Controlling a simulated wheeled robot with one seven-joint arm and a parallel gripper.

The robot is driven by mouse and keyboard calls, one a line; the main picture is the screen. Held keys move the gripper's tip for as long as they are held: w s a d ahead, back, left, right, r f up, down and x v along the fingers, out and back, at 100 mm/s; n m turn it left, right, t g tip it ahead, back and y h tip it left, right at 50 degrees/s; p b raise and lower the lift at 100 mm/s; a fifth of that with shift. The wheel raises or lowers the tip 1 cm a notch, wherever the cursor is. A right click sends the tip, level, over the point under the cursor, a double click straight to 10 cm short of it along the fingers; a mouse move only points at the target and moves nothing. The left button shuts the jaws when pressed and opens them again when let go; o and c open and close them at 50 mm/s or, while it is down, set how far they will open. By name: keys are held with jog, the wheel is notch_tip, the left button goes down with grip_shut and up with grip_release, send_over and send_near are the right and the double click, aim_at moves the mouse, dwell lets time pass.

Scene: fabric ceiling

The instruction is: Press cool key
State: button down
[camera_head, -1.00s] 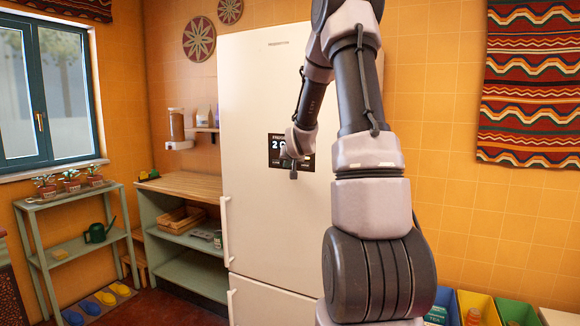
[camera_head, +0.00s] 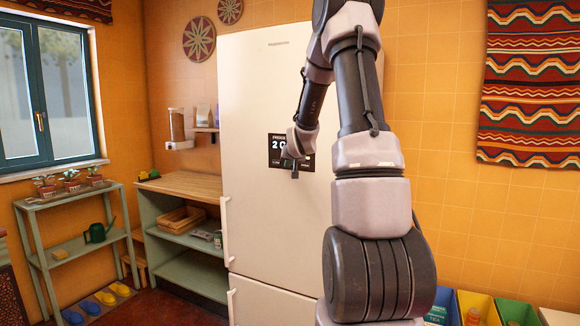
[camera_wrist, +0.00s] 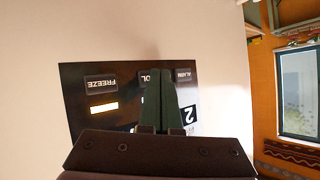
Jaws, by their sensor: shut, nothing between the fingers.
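The dark control panel (camera_head: 276,152) is on the front of the cream fridge (camera_head: 262,95). In the wrist view the panel (camera_wrist: 75,90) appears turned, with a FREEZE key (camera_wrist: 101,83), a partly hidden key (camera_wrist: 143,76) showing "OL", and an ALARM key (camera_wrist: 184,75). An amber bar (camera_wrist: 104,108) glows beside FREEZE. My gripper (camera_head: 294,174) is at the panel's lower part. In the wrist view its shut, empty fingers (camera_wrist: 156,72) overlap the key showing "OL" and hide part of it. I cannot tell whether the tips touch it.
A wooden-topped shelf unit (camera_head: 185,186) stands left of the fridge, and a green plant stand (camera_head: 75,250) is under the window. Coloured bins (camera_head: 478,305) are at the lower right.

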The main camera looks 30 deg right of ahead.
jog(key=shift+d, duration=0.1)
dwell(0.3)
jog(key=shift+s+a, duration=0.3)
jog(key=shift+a, duration=0.15)
jog(key=s+a, duration=0.3)
jog(key=a, duration=0.1)
jog(key=shift+s+a, duration=0.35)
jog(key=shift+a, duration=0.05)
jog(key=shift+r, duration=0.1)
dwell(0.4)
